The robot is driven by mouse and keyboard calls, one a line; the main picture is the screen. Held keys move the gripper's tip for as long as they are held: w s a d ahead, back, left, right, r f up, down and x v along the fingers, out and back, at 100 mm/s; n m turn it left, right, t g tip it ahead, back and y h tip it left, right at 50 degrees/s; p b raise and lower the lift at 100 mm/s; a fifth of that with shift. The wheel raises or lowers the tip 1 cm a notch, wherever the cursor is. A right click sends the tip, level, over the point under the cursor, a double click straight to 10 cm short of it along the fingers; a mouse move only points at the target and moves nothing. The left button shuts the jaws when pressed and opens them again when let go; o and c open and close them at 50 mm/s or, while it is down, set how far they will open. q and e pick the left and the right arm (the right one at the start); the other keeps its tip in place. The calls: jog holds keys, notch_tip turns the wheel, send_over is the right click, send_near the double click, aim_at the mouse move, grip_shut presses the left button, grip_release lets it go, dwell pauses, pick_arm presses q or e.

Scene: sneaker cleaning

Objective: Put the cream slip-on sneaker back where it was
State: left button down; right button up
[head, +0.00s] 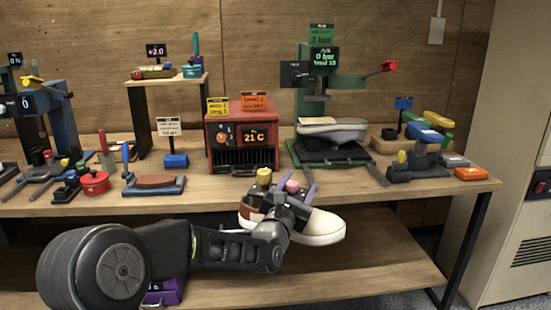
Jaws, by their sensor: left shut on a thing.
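The cream slip-on sneaker (322,226) shows in the head view at the front edge of the workbench, with its pale toe to the right and a brown part at the left. My left gripper (292,197) is shut on the sneaker from above its middle. The gripper and wrist hide much of the sneaker's upper. I cannot tell whether its sole touches anything. My right gripper is not in view.
Behind the sneaker stand a red heater box (222,147) reading 21°C and a green press (303,100) with a pale sole-like piece (332,130) on it. Several small tools crowd the bench (420,192). A lower shelf (375,262) is mostly clear at right.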

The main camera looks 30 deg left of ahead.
aim_at(322, 219)
pick_arm(q)
jog(key=s+d+f+m+h, duration=0.1)
jog(key=d+f, duration=0.1)
jog(key=s+d+f+h, duration=0.1)
jog(key=d+f+h, duration=0.1)
jog(key=d, duration=0.1)
jog(key=d+f+m+h, duration=0.1)
jog(key=d+f, duration=0.1)
jog(key=shift+s+d+m, duration=0.3)
jog(key=shift+s+d, duration=0.1)
jog(key=s+d+f+m+h, duration=0.3)
jog(key=s+d+f+h, duration=0.2)
jog(key=d, duration=0.2)
jog(key=shift+d+f+g, duration=0.25)
jog(key=shift+f+g, duration=0.05)
